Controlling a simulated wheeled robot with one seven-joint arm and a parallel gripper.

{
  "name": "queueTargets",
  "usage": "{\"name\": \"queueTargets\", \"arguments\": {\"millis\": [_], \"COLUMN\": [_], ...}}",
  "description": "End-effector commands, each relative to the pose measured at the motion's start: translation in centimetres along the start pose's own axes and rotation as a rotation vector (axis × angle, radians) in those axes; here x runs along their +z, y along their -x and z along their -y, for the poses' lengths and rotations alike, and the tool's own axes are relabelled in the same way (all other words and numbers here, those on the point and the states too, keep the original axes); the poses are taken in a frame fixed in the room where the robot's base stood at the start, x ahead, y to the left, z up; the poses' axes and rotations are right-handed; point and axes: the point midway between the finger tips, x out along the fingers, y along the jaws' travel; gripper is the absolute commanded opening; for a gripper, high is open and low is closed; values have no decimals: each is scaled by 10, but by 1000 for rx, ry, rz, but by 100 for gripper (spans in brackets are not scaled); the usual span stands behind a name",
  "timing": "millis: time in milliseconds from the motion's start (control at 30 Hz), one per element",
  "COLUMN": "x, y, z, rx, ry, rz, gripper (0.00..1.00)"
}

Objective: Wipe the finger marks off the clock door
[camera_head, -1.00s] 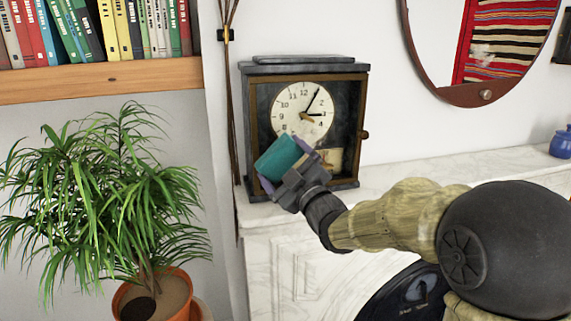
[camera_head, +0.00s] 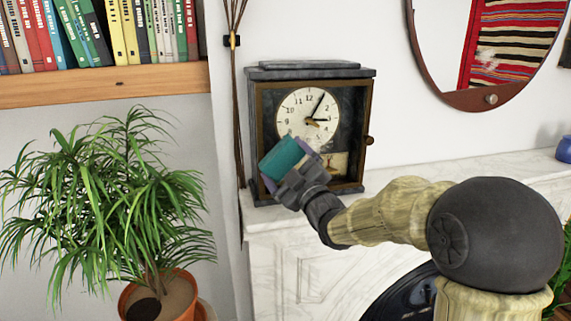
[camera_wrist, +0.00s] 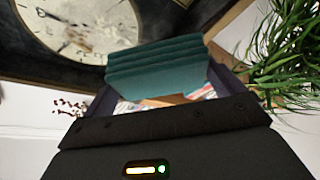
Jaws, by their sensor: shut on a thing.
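The clock (camera_head: 312,73) stands upright on the mantel, with a dark case and a white dial. Its door (camera_head: 364,112) has a brown frame and a knob on the right, and looks shut. My gripper (camera_head: 283,172) is shut on a teal folded cloth (camera_head: 281,156), in front of the door's lower left. The cloth also shows in the wrist view (camera_wrist: 157,66), with layered folds, below the dial (camera_wrist: 75,30). I cannot tell whether the cloth touches the door. Pale smudges show over the dial in the wrist view; the door's lower left is hidden.
The white marble mantel (camera_head: 430,172) runs right from the clock to a blue pot (camera_head: 564,148). A round mirror (camera_head: 474,98) hangs at upper right. A potted plant (camera_head: 100,200) and a bookshelf (camera_head: 110,85) are at left. Thin dark stems (camera_head: 238,120) stand close beside the clock.

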Motion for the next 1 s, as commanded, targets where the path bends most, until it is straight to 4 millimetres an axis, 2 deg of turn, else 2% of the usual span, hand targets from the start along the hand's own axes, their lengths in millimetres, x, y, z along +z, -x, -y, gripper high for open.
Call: {"name": "queueTargets", "arguments": {"millis": [1000], "x": [6], "y": [-15], "z": [0], "rx": [0], "ry": [0], "rz": [-1], "gripper": [76]}}
